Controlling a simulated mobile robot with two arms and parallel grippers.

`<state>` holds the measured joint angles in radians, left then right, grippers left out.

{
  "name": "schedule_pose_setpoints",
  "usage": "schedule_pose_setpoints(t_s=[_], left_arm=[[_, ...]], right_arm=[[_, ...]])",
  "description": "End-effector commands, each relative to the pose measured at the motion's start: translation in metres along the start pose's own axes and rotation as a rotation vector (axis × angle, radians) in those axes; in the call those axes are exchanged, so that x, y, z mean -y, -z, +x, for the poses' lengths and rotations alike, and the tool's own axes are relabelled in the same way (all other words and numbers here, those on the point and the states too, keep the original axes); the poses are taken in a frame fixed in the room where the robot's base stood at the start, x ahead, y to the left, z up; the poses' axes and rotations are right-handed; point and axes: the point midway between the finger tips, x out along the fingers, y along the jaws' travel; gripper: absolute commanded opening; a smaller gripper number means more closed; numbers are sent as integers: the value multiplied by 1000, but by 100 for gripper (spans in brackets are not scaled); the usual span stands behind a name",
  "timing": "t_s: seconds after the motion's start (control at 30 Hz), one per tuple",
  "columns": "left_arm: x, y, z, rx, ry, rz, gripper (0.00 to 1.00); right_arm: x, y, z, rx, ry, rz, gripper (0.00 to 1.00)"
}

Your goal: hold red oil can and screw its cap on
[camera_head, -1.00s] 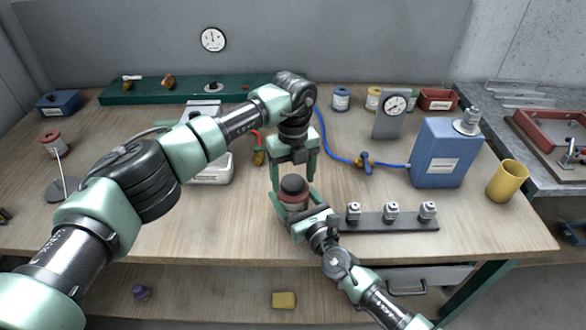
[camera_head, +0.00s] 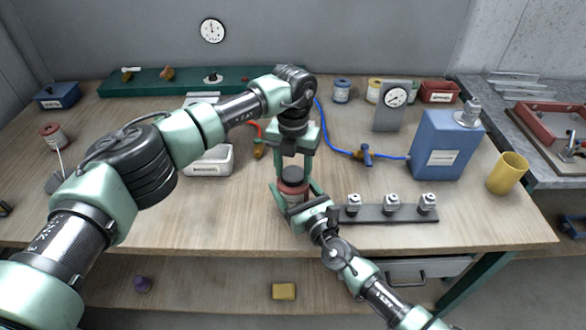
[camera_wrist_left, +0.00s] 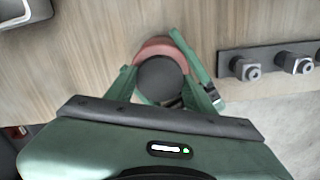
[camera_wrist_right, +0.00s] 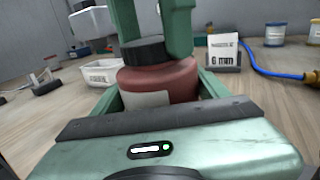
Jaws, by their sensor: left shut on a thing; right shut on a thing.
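The red oil can (camera_head: 293,192) stands upright near the middle of the bench with its black cap (camera_head: 294,178) on top. In the right wrist view, the can (camera_wrist_right: 165,78) has a pale label and the cap (camera_wrist_right: 146,50) sits over its neck. My right gripper (camera_head: 300,196) is shut around the can body, low and from the front. My left gripper (camera_head: 295,168) points down from above, shut on the cap with a finger on each side. The cap also shows from above in the left wrist view (camera_wrist_left: 160,80). Whether the thread is engaged cannot be told.
A dark strip with several small metal blocks (camera_head: 391,214) lies just right of the can. A blue canister (camera_head: 446,146) and a yellow cup (camera_head: 507,174) stand further right. A blue hose (camera_head: 335,148) runs behind. A white bin (camera_head: 210,160) stands left, behind my left arm.

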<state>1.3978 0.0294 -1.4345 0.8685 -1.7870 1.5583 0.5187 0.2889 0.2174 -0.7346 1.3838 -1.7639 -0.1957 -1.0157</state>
Motion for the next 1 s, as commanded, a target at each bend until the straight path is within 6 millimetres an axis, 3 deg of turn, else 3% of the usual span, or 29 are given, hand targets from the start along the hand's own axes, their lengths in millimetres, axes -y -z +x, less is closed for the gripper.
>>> schedule_pose_setpoints(t_s=[0.2,0.4,0.57,0.6,0.63,1.0], left_arm=[[0,0,0,1,-1,490,5],[0,0,0,0,-1,858,5],[0,0,0,1,0,856,5],[0,0,0,1,0,856,64],[0,0,0,1,0,855,73],[0,0,-2,1,0,854,75]], right_arm=[[0,0,0,-1,-1,0,0],[0,0,0,-1,-1,0,0],[0,0,0,-1,-1,0,0],[0,0,0,-1,-1,0,0],[0,0,0,-1,-1,0,0],[0,0,0,-1,-1,0,0]])
